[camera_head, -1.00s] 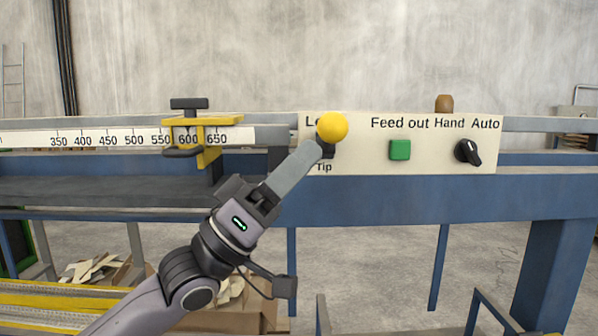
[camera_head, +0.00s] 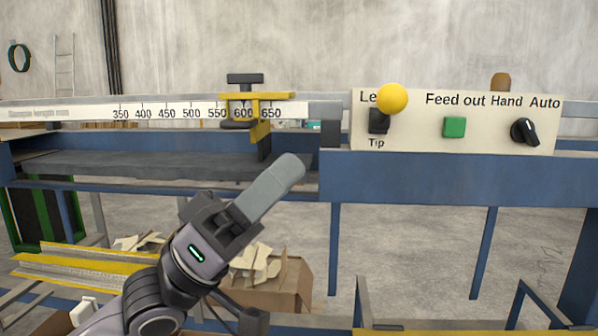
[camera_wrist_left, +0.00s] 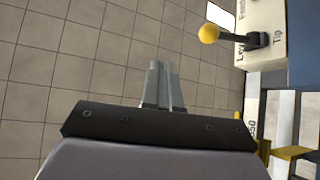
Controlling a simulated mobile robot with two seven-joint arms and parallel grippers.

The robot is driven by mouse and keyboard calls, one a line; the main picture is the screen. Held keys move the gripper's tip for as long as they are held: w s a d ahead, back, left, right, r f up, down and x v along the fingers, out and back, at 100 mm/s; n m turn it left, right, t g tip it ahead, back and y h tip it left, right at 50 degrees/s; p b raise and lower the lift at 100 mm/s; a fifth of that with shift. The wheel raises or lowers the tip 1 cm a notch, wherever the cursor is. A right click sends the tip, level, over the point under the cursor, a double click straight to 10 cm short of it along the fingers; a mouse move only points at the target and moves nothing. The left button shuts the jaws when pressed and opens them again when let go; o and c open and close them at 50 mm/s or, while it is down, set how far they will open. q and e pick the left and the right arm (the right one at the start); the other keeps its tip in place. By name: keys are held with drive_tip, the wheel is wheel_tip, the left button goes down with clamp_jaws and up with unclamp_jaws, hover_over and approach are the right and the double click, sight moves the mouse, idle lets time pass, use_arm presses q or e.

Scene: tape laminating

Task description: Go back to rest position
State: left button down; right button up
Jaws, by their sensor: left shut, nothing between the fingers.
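My left gripper (camera_head: 290,170) is shut and empty in the head view, its fingers together and pointing up and right. It is in front of the blue frame, left of and below the control panel (camera_head: 400,140), and apart from it. In the left wrist view its fingers (camera_wrist_left: 163,85) lie side by side over the tiled floor. The lever with a yellow ball knob (camera_head: 392,98) stands on the panel above the label "Tip". The knob also shows at the top of the left wrist view (camera_wrist_left: 209,33), clear of the fingers. My right gripper is out of view.
The panel carries a green button (camera_head: 454,127) and a black rotary switch (camera_head: 525,131). A ruler (camera_head: 170,111) with a yellow clamp (camera_head: 262,115) runs left of it. A cardboard box (camera_head: 280,285) with scraps stands below. Blue rails and legs surround the space.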

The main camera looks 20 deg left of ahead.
use_arm(q)
drive_tip(key=shift+s, duration=0.1)
idle(0.4)
drive_tip(key=shift+f, duration=0.1)
drive_tip(key=w+a+f+n+t+y+p, duration=0.1)
drive_tip(key=w+f+n+t+y+p, duration=0.15)
drive_tip(key=f+y, duration=0.75)
drive_tip(key=w+a+f+n+t+y+p, duration=0.1)
drive_tip(key=w+f+n+y, duration=0.3)
drive_tip(key=f, duration=1.1)
drive_tip(key=s+a+f+g+y, duration=0.1)
drive_tip(key=s+f+g+y, duration=0.1)
drive_tip(key=s+f, duration=0.3)
drive_tip(key=s+a+f+m+g+y+p, duration=0.1)
drive_tip(key=s+f, duration=0.4)
drive_tip(key=f, duration=0.7)
drive_tip(key=s+a+f+m+g+y+p, duration=0.1)
drive_tip(key=s+f+g+y, duration=0.2)
drive_tip(key=s+f, duration=0.3)
wheel_tip(320, 180, down, 3)
drive_tip(key=shift+r+g+y, duration=0.2)
drive_tip(key=shift+g+y, duration=0.1)
drive_tip(key=shift+g, duration=0.25)
